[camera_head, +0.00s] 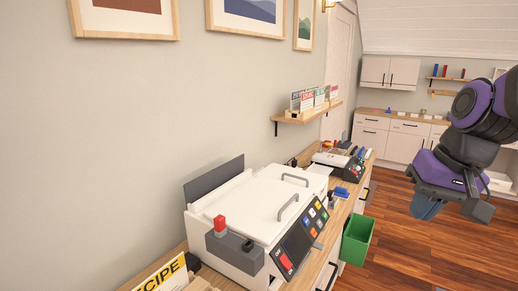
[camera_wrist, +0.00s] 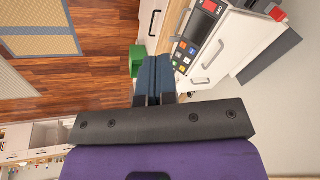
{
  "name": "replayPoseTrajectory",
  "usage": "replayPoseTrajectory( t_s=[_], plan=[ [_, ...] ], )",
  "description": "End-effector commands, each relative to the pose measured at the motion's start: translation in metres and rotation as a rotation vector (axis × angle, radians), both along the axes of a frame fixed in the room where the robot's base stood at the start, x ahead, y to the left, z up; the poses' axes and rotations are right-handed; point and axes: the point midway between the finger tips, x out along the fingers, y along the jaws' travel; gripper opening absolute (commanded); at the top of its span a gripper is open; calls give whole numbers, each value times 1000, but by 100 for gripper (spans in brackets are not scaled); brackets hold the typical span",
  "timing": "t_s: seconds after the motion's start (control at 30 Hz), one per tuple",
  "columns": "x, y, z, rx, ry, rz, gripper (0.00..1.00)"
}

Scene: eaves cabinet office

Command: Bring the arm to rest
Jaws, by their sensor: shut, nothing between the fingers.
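My gripper (camera_head: 426,206) hangs at the right of the head view, at the end of my purple and black arm. It is apart from the counter and its furniture, over the wooden floor. In the wrist view the two blue fingers of my gripper (camera_wrist: 154,76) lie side by side, shut, with nothing between them. The arm is bent, and its upper part is cut off by the right edge of the head view.
A white machine (camera_head: 245,213) with a button panel stands on the wooden counter (camera_head: 338,208). A green bin (camera_head: 357,240) is at the counter's front, left of my gripper. White cabinets (camera_head: 405,142) line the back wall. The wooden floor (camera_head: 400,265) is open.

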Motion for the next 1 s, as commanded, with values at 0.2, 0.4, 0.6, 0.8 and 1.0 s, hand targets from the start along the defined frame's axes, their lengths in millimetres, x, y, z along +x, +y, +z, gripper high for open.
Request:
replayPoseTrajectory(
  t_s=[0.2, 0.4, 0.6, 0.8, 1.0],
  plan=[
    [-42, -10, 30, -121, -138, 68, 0],
    [-71, -21, 45, -196, -232, 105, 0],
    [-82, -27, 49, -227, -268, 117, 0],
    [-82, -27, 49, -228, -269, 116, 0],
    [-82, -27, 49, -228, -269, 116, 0]
  ],
)
